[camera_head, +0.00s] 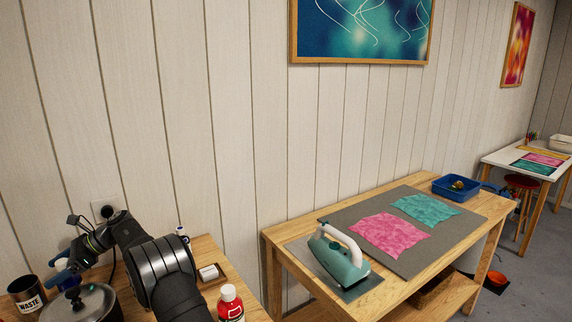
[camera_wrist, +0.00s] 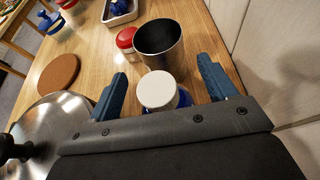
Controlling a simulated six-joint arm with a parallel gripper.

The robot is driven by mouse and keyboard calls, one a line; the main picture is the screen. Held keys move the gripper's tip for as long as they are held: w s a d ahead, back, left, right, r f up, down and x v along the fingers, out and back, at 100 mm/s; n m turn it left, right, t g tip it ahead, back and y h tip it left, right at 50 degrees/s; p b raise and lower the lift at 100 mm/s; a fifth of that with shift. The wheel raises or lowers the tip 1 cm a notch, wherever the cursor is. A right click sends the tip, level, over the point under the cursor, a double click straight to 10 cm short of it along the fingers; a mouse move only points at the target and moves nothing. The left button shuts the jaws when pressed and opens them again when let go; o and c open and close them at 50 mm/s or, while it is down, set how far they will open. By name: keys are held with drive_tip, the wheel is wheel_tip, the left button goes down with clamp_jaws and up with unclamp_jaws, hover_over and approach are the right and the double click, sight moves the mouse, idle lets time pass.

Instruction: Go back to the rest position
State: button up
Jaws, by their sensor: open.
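My gripper (camera_head: 62,269) is at the far left in the head view, above the wooden table by the wall. In the wrist view its two blue fingers (camera_wrist: 163,88) stand wide apart. A jar with a white lid and a blue body (camera_wrist: 158,90) shows between the fingers in that view. I cannot tell how far below the fingers it is, and nothing is seen gripped.
A black WASTE cup (camera_head: 27,297) and a lidded metal pot (camera_head: 82,304) stand close by my gripper. A red bottle (camera_head: 230,303) stands at the table's front. Right, another table holds an iron (camera_head: 338,262), pink cloth (camera_head: 390,235) and teal cloth (camera_head: 425,209).

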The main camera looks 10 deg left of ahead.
wheel_tip(320, 180, down, 4)
drive_tip(key=shift+w+d+f, duration=0.1)
drive_tip(key=shift+f, duration=0.05)
drive_tip(key=v, duration=1.2)
drive_tip(key=x, duration=1.2)
drive_tip(key=shift+r, duration=0.2)
wheel_tip(320, 180, up, 4)
drive_tip(key=shift+r, duration=0.2)
drive_tip(key=s+d+r+v, duration=0.1)
drive_tip(key=s+r+v, duration=0.1)
drive_tip(key=v, duration=1.1)
drive_tip(key=w+d+r+m+t+y, duration=0.2)
drive_tip(key=w+d+m+t+y, duration=0.15)
drive_tip(key=w+m+t, duration=0.85)
drive_tip(key=w+d+f+m+t+h, duration=0.1)
drive_tip(key=w+d+m+t+h, duration=0.3)
drive_tip(key=w+d+m+t, duration=0.3)
drive_tip(key=w+d, duration=0.3)
drive_tip(key=d, duration=0.2)
drive_tip(key=shift+w+t, duration=0.25)
drive_tip(key=shift+t, duration=0.05)
